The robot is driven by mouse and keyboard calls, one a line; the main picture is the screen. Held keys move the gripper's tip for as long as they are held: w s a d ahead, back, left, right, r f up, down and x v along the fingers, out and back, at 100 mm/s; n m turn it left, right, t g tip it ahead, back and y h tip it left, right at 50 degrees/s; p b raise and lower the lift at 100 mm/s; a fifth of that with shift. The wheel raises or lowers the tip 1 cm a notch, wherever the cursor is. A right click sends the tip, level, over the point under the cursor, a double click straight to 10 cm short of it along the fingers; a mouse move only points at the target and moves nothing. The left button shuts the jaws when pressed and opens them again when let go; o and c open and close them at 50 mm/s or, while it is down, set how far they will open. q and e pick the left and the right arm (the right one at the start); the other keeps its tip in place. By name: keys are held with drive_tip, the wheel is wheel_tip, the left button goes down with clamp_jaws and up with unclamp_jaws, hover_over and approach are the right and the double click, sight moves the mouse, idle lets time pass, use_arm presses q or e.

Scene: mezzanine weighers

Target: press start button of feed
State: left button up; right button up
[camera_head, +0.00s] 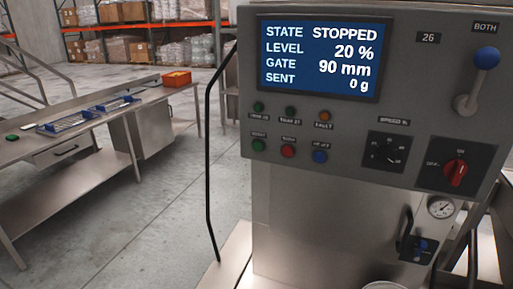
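In the head view a grey control panel (400,112) fills the right side. Its screen (320,58) reads STATE STOPPED, LEVEL 20 %, GATE 90 mm, SENT 0 g. Under these sit a green button (258,145), a red button (288,151) and a blue button (320,157). The small labels above the buttons are too blurred to read surely. Neither of my grippers is in view.
A speed knob (386,151), a red rotary switch (456,173) and a blue-knobbed lever (486,58) are on the panel's right. A black cable (208,150) hangs left of it. A steel table (60,160) with an orange bin (177,78) stands left, with open floor between.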

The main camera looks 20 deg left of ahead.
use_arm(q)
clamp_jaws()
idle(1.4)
